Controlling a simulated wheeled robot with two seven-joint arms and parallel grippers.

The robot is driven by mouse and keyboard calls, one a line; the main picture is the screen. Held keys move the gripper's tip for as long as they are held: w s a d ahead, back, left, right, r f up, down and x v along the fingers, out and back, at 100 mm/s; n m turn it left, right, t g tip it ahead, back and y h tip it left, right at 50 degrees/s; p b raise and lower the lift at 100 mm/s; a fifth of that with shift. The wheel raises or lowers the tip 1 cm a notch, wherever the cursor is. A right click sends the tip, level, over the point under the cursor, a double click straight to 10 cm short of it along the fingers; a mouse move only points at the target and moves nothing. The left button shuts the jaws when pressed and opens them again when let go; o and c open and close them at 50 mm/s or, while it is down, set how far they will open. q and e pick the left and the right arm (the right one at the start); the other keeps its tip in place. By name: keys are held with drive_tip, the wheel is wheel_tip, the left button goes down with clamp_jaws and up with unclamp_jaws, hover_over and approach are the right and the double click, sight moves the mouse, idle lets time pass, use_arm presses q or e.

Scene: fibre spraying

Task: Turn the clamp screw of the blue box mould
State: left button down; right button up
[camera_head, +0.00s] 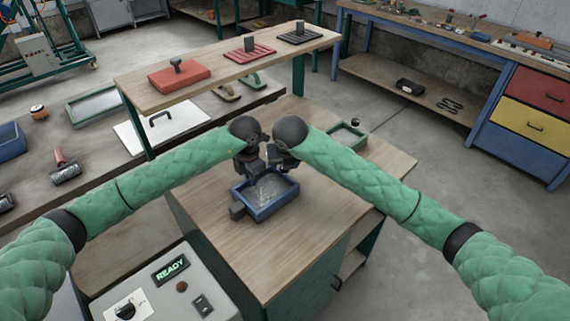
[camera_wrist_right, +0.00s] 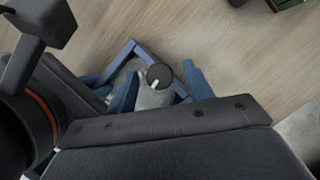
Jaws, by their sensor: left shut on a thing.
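The blue box mould (camera_head: 291,197) sits on the wooden worktop, with pale grey material inside. Its dark round clamp screw knob (camera_wrist_right: 159,75), with a white mark, shows in the right wrist view; my grippers hide it in the head view. My right gripper (camera_wrist_right: 161,90) is open, its two blue fingertips apart on either side of the knob; whether they touch it cannot be told. In the head view it is over the mould's back edge (camera_head: 282,164). My left gripper (camera_head: 252,168) is shut at the mould's back left wall; its fingertips are partly hidden.
A control box (camera_head: 160,285) reading READY stands at the front left. A raised shelf (camera_head: 215,75) with red and dark plates is behind. A shallow green tray (camera_head: 345,137) lies behind the mould to the right. The worktop's right part is clear.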

drive_tip(key=v, duration=1.2)
drive_tip(key=shift+w+r, duration=0.1)
drive_tip(key=shift+w, duration=0.05)
